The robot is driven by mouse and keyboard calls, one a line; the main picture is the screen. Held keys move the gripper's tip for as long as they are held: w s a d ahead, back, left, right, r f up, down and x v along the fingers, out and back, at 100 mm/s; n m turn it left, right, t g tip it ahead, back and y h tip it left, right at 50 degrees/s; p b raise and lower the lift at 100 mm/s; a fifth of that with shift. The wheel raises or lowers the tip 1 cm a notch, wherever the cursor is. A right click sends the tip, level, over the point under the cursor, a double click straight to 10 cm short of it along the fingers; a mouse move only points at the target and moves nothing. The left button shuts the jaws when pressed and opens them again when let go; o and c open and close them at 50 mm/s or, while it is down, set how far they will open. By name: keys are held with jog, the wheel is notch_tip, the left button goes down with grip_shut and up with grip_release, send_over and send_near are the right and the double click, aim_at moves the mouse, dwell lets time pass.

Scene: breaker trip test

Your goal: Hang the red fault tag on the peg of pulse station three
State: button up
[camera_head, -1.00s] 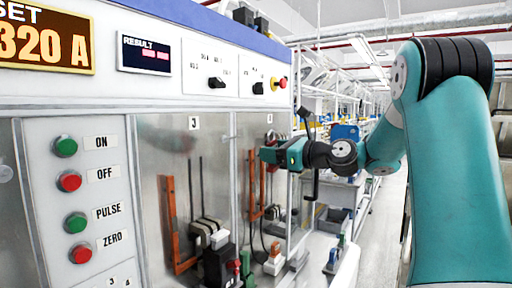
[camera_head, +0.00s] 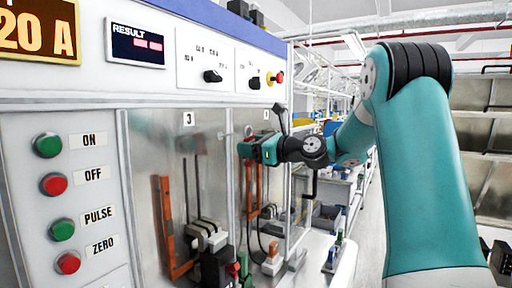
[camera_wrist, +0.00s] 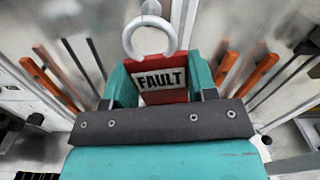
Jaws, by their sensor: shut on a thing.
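My gripper (camera_wrist: 161,84) is shut on the red fault tag (camera_wrist: 188,94), with one jaw on each side of it. The tag's white label reads FAULT, and its pale open ring (camera_wrist: 150,38) stands above the jaws. In the head view my gripper (camera_head: 262,150) is in front of the clear panels, right of the station marked 3 (camera_head: 188,118). Only a small dark red part of the tag shows there. A small peg-like piece (camera_head: 225,135) shows on the right of station three; I cannot tell how far the ring is from it.
A panel with ON, OFF, PULSE and ZERO buttons (camera_head: 62,229) is at left. Knobs and a red emergency button (camera_head: 276,78) are above the panels. Breakers (camera_head: 214,262) and orange bars (camera_head: 168,225) stand in the bays. An aisle is at right.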

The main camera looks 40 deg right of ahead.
aim_at(222, 147)
jog(key=shift+f+x, duration=0.2)
jog(key=shift+x, duration=2.75)
jog(key=shift+w+a+f+p, duration=0.25)
jog(key=shift+w+f+p, duration=0.1)
jog(key=shift+w+p, duration=0.2)
jog(key=shift+f, duration=0.1)
jog(key=o, duration=1)
